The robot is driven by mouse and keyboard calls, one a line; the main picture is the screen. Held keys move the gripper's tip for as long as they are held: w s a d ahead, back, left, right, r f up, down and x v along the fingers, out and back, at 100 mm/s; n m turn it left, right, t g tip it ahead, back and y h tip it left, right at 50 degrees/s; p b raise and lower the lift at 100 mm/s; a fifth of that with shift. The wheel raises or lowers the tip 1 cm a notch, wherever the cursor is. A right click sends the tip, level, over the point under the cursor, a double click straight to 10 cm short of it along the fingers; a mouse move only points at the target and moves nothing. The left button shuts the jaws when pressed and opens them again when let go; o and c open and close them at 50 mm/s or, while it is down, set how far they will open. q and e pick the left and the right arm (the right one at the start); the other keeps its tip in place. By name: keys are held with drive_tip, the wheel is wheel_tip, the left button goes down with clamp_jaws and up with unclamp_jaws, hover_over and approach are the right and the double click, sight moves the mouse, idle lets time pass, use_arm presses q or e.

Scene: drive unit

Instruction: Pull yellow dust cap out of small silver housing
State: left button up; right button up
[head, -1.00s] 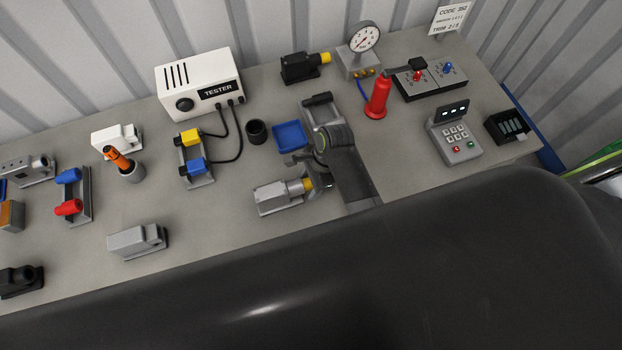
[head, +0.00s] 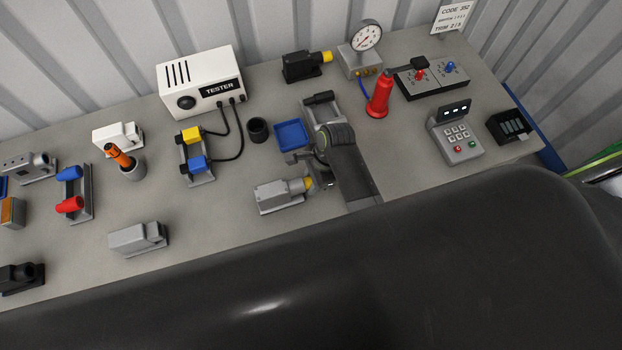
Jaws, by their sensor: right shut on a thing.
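The small silver housing (head: 278,196) lies on the bench below the blue tray, its open end facing right. The yellow dust cap (head: 308,184) is at that right end, partly hidden by my right gripper. I cannot tell whether the cap is still seated or slightly out. My left gripper is not in view.
A blue tray (head: 291,135), a black cup (head: 258,130) and a grey holder (head: 322,110) stand just behind. A red bottle-shaped tool (head: 379,96) is to the right. A grey housing (head: 139,239) lies to the left, with free bench between.

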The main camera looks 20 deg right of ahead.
drive_tip(key=shift+d, duration=0.1)
drive_tip(key=shift+d+p, duration=0.7)
drive_tip(key=shift+d, duration=0.9)
wheel_tip(320, 180, up, 7)
idle(0.3)
